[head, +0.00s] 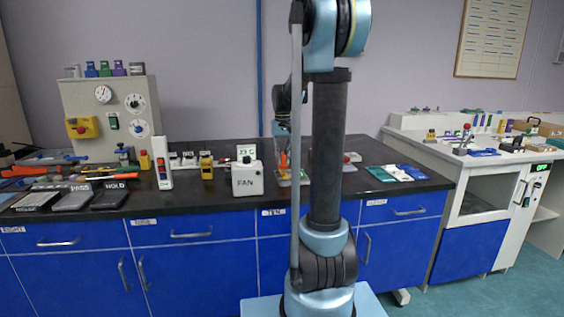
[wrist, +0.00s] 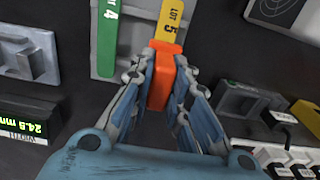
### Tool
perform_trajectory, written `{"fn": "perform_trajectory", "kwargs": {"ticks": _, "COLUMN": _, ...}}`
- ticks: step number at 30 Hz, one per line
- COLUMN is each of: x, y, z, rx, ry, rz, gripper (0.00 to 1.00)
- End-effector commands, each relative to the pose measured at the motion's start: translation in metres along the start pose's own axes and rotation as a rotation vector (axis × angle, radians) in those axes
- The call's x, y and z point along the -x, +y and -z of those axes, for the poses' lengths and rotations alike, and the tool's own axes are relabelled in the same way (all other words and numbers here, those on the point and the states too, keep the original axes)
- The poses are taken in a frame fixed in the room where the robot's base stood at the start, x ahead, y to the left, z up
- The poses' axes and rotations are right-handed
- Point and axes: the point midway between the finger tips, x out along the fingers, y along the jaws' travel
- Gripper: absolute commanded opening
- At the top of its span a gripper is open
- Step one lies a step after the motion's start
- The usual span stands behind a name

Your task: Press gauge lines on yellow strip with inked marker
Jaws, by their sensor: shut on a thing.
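My gripper (wrist: 163,62) is shut on an orange block-shaped marker (wrist: 160,88) in the wrist view. The yellow strip (wrist: 174,22), printed "LOT 5", lies on a pale grey plate (wrist: 135,68) just past the marker. The marker's far end overlaps the strip's near end in the picture; I cannot tell whether they touch. The marker's inked face is hidden. In the head view the gripper (head: 281,130) points down over the bench, with the orange marker (head: 284,160) low above the plate, partly behind my arm.
A green strip (wrist: 107,38) marked "4" lies left of the yellow one. A display gauge (wrist: 28,128) and a grey block (wrist: 28,60) stand left. A grey device (wrist: 250,100) is at right. In the head view, a white FAN box (head: 247,178) stands left of the gripper.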

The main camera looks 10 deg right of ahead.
Motion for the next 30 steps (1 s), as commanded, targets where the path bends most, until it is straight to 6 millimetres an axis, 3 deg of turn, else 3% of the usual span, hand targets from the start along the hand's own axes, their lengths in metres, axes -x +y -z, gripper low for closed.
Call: {"fn": "perform_trajectory", "kwargs": {"ticks": 30, "x": 0.059, "y": 0.000, "z": 0.000, "rx": 0.000, "ry": 0.000, "rz": 0.000, "gripper": 0.01}}
